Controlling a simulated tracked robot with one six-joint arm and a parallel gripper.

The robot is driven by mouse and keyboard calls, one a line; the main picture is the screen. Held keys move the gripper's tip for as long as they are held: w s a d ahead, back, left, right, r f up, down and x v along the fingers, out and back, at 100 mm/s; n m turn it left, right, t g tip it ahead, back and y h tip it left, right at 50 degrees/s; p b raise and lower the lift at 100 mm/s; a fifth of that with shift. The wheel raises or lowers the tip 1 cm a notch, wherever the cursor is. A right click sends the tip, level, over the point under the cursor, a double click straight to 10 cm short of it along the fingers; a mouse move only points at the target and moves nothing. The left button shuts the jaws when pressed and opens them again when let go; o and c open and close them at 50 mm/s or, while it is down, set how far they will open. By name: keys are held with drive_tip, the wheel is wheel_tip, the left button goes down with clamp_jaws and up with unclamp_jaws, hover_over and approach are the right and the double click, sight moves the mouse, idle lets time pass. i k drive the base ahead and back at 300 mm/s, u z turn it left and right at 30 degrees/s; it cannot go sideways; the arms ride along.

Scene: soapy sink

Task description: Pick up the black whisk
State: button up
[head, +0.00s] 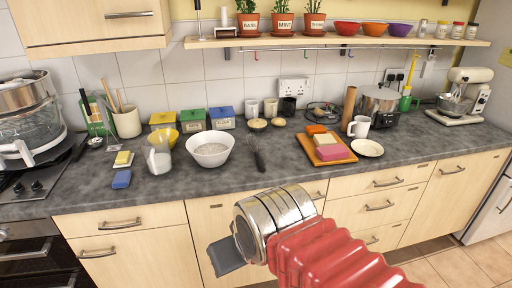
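The black whisk (259,160) lies on the dark grey worktop (190,190), right of a white bowl (209,149). Its handle points toward the front edge and its wire end points toward the wall. My gripper (226,257) hangs in front of the counter, well apart from the whisk and nearer to me. Only a dark grey part of it shows below the metal wrist, so I cannot see whether its fingers are open or shut.
A wooden board (325,152) with blocks on it and a white plate (367,148) lie to the right. A clear jug (159,157) and a blue sponge (121,179) are to the left. The worktop in front of the whisk is clear.

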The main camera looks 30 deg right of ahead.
sight(262, 169)
drive_tip(key=u, duration=0.05)
drive_tip(key=i, duration=1)
drive_tip(key=z, duration=0.05)
